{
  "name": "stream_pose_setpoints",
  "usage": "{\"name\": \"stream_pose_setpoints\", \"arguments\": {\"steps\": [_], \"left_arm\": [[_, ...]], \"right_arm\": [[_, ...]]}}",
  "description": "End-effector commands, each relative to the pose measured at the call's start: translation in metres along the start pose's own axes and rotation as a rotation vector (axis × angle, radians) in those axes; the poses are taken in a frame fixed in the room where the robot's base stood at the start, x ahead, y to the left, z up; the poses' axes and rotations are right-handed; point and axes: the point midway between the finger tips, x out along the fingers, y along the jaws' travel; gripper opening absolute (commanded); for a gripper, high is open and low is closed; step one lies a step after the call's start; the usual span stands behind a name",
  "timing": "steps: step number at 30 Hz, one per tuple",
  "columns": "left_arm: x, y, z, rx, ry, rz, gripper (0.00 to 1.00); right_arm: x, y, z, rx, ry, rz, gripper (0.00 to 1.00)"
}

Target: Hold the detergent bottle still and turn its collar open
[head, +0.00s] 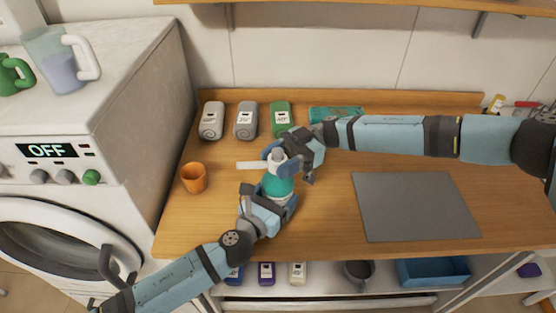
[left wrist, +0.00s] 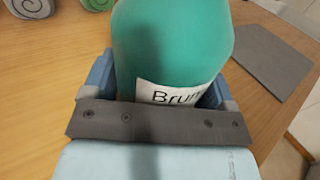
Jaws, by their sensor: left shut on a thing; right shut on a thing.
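The detergent bottle (head: 279,186) is teal with a white label and stands upright on the wooden counter. It fills the top of the left wrist view (left wrist: 172,50), where its label reads "Brun". My left gripper (head: 274,205) is shut on the bottle's lower body, with a finger on each side. My right gripper (head: 279,157) is shut around the white collar (head: 278,156) at the bottle's top. A white nozzle (head: 251,165) sticks out to the left from the collar. The right fingers hide part of the collar.
An orange cup (head: 194,177) stands left of the bottle. Grey and green containers (head: 245,120) line the back of the counter, with a teal item (head: 335,113) beside them. A grey mat (head: 415,206) lies at right. The washing machine (head: 75,150) stands at left.

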Motion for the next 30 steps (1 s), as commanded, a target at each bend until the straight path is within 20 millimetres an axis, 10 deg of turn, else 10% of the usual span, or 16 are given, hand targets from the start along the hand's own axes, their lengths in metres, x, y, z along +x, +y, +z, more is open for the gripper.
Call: {"name": "stream_pose_setpoints", "arguments": {"steps": [17,18,20,30], "left_arm": [[-0.0002,-0.0012,0.0018,0.001,-0.004,-0.004,0.34],[-0.0002,-0.0012,0.0019,0.001,-0.004,-0.004,0.34],[-0.0001,-0.0011,0.0019,0.001,-0.004,-0.004,0.34],[0.0003,-0.0003,0.0020,0.000,-0.004,-0.001,0.34]], "right_arm": [[-0.0024,-0.0004,0.0024,0.004,-0.004,-0.034,0.07],[-0.0023,-0.0005,0.0024,0.004,-0.004,-0.034,0.52],[-0.0021,-0.0005,0.0023,0.004,-0.003,-0.034,0.66],[-0.0033,-0.0003,0.0011,0.003,-0.001,-0.035,0.69]]}}
